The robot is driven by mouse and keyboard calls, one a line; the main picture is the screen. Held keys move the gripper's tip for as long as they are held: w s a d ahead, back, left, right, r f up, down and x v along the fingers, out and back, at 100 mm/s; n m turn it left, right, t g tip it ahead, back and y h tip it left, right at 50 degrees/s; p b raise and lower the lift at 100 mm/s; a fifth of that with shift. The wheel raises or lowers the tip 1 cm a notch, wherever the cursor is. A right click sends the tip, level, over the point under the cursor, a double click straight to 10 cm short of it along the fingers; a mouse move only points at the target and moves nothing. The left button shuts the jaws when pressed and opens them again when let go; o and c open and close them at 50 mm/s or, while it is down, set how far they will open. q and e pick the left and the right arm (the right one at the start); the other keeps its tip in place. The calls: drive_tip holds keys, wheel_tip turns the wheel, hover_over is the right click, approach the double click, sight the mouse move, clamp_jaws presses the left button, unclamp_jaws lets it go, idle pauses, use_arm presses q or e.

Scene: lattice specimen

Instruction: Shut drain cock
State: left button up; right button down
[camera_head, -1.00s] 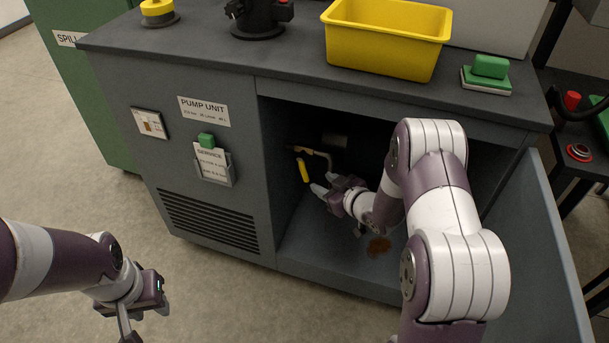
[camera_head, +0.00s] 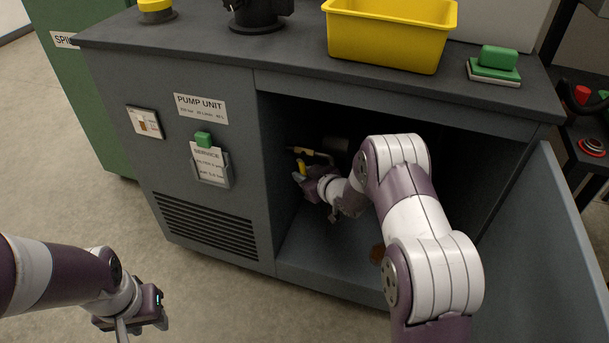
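The drain cock sits inside the open cabinet of the pump unit, with a brass-coloured pipe (camera_head: 316,153) and a yellow lever (camera_head: 302,165). The lever hangs down and its lower part is hidden by my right gripper. My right gripper (camera_head: 299,175) reaches into the cabinet from the right, with its fingertips at the lever. Whether the fingers touch or grip it is too small to tell. My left gripper (camera_head: 122,328) is low at the left, outside the cabinet and well away from the cock, its fingers partly cut off by the frame.
The cabinet's open door (camera_head: 545,235) stands at the right of my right arm. A brown stain (camera_head: 377,254) lies on the cabinet floor. On the top (camera_head: 290,65) stand a yellow bin (camera_head: 385,42) and a green-handled block (camera_head: 495,66). The floor at left is clear.

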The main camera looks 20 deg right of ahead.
drive_tip(key=shift+a+f+t+y, duration=0.15)
drive_tip(key=shift+f+t+y, duration=0.1)
drive_tip(key=shift+t+y, duration=0.05)
drive_tip(key=shift+w+a+f+m+t+y+b, duration=0.2)
drive_tip(key=shift+m+t+y+b, duration=0.15)
drive_tip(key=shift+m+b, duration=0.2)
drive_tip(key=shift+w+a+r+t, duration=0.2)
drive_tip(key=shift+r+t, duration=0.1)
drive_tip(key=shift+t, duration=0.25)
drive_tip(key=c, duration=1.1)
unclamp_jaws()
drive_tip(key=shift+s+r, duration=0.1)
drive_tip(key=shift+s, duration=0.05)
drive_tip(key=p+v, duration=0.4)
drive_tip(key=v, duration=0.8)
drive_tip(key=shift+s+d+p, duration=0.2)
drive_tip(key=shift+p, duration=0.2)
